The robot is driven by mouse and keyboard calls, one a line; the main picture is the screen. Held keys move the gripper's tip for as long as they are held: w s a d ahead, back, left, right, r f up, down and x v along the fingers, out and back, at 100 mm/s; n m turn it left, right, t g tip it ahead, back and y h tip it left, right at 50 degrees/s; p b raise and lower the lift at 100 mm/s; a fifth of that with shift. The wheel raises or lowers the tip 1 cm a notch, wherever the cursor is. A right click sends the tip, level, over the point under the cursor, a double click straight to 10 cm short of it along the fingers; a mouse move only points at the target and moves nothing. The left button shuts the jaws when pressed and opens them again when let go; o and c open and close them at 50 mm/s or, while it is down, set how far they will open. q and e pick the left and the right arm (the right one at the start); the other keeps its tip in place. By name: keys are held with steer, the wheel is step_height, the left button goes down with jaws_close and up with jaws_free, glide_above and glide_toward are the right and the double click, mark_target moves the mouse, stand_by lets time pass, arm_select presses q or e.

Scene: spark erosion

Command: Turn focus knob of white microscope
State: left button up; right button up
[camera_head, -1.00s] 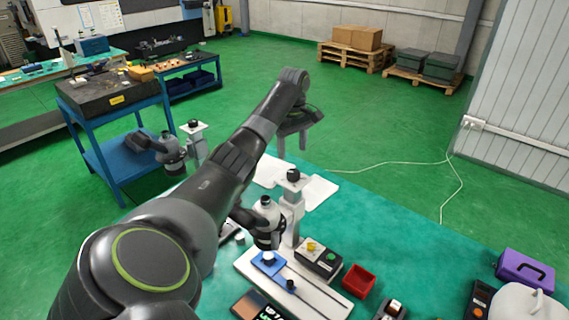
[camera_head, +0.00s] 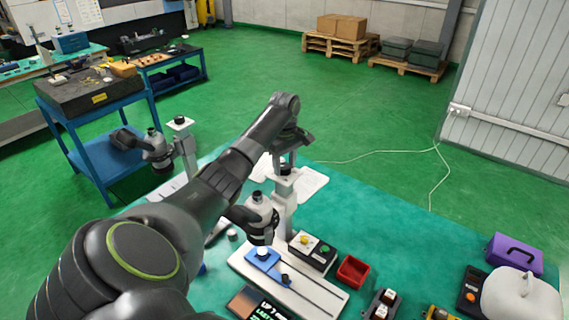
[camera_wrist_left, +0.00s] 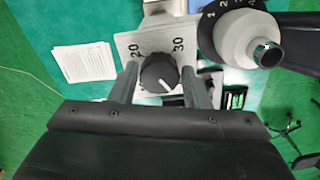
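The white microscope (camera_head: 284,205) stands on a pale base plate on the teal table, with a black focus knob (camera_head: 287,168) on top of its column. In the left wrist view the focus knob (camera_wrist_left: 158,73) is round and black with a white pointer line aimed to the lower right, on a plate marked 20 and 30. My left gripper (camera_head: 289,155) points down from above at the knob. Its two grey fingers stand either side of the knob, with slight gaps showing, so it looks open around it. My right gripper is out of view.
A second microscope (camera_head: 158,150) stands at the left table edge. A black control box (camera_head: 312,252), a red bin (camera_head: 353,271) and a dark display (camera_head: 257,305) are near the base plate. A purple case (camera_head: 514,254) is at the right.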

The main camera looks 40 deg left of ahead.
arm_select(q)
steer(key=shift+a, duration=0.1)
steer(key=c, duration=0.5)
steer(key=shift+c, duration=0.3)
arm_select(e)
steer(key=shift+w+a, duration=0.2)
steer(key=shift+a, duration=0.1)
arm_select(q)
steer(key=shift+m, duration=0.4)
steer(key=m, duration=0.5)
steer(key=shift+m, duration=0.3)
steer(key=m, duration=0.6)
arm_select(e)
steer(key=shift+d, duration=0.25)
arm_select(q)
steer(key=shift+r, duration=0.1)
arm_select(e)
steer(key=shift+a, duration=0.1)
